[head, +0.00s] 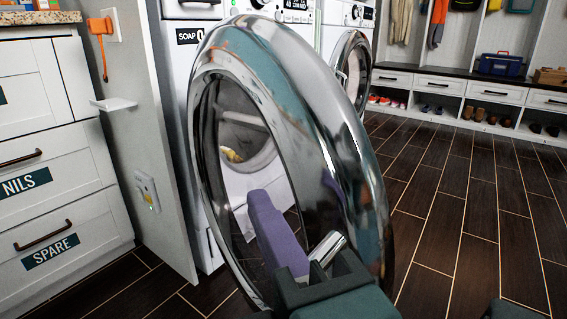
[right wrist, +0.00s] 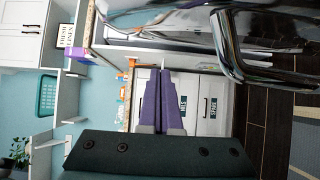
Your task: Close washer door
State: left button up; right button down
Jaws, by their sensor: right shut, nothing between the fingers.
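The washer door (head: 335,110) is a big chrome ring with clear glass, standing swung open in the middle of the head view. Through its glass I see the white washer's round opening (head: 246,145), with something yellow inside. My right gripper (head: 258,196) has purple fingers, shut and empty, overlapping the lower part of the door. I cannot tell whether they touch it. A short chrome piece, probably the handle, shows by the gripper's base. In the right wrist view the closed fingertips (right wrist: 164,75) point at the cabinets, and the chrome door (right wrist: 165,20) with a handle loop runs along the top. My left gripper is not in view.
White drawers (head: 62,190) and a grey panel (head: 150,130) stand close on the left. A second machine with a round door (head: 353,68) stands behind. A bench with shoes (head: 488,112) is at the back right.

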aim_at(296, 184)
jog(key=w, duration=0.1)
jog(key=w+d, duration=0.1)
jog(key=w, duration=0.1)
jog(key=w+p, duration=0.1)
jog(key=w, duration=0.1)
jog(key=shift+w+d, duration=0.1)
jog(key=shift+d, duration=0.25)
jog(key=shift+w+d, duration=0.15)
jog(key=shift+d, duration=0.15)
jog(key=shift+d, duration=0.1)
